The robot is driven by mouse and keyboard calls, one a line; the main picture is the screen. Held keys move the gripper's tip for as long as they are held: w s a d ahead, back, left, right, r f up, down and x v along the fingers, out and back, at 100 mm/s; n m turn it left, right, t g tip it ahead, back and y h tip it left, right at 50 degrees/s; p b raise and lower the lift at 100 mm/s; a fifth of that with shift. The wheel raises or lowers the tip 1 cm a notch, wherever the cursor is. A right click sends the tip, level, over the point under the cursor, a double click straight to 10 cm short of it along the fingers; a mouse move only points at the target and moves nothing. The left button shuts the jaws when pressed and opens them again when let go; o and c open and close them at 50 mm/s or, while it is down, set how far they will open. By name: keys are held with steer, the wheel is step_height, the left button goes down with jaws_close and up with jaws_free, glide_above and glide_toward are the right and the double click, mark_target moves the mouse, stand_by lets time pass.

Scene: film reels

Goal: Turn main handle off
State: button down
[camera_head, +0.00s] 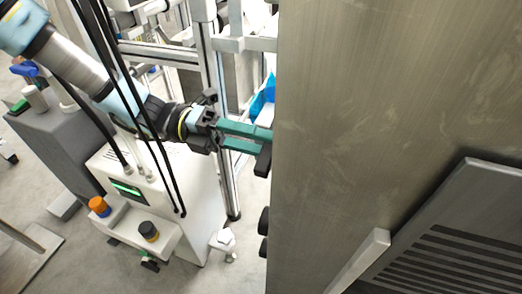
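My gripper (246,137) reaches in from the left, with two teal fingers pointing right at the left edge of a large metal cabinet (390,90). A narrow gap shows between the fingers. A dark handle-like piece (263,160) sticks out at the cabinet's edge, right at the lower fingertip. The cabinet hides the face it is on, and I cannot tell whether the piece is between the fingers or only touching. Two more dark knobs, an upper one (263,221) and a lower one (263,249), stick out below it on the same edge. I cannot tell which is the main handle.
A white machine (165,190) with a green display, an orange knob (99,206) and a dark knob (149,231) stands below my arm. A metal frame (212,80) rises behind the gripper. The cabinet blocks the right side. Grey floor (90,265) is open at lower left.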

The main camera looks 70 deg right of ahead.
steer(key=m+b, duration=1.5)
steer(key=b, duration=0.6)
steer(key=shift+f, duration=0.1)
steer(key=shift+m, duration=0.3)
steer(key=c, duration=0.7)
jaws_free()
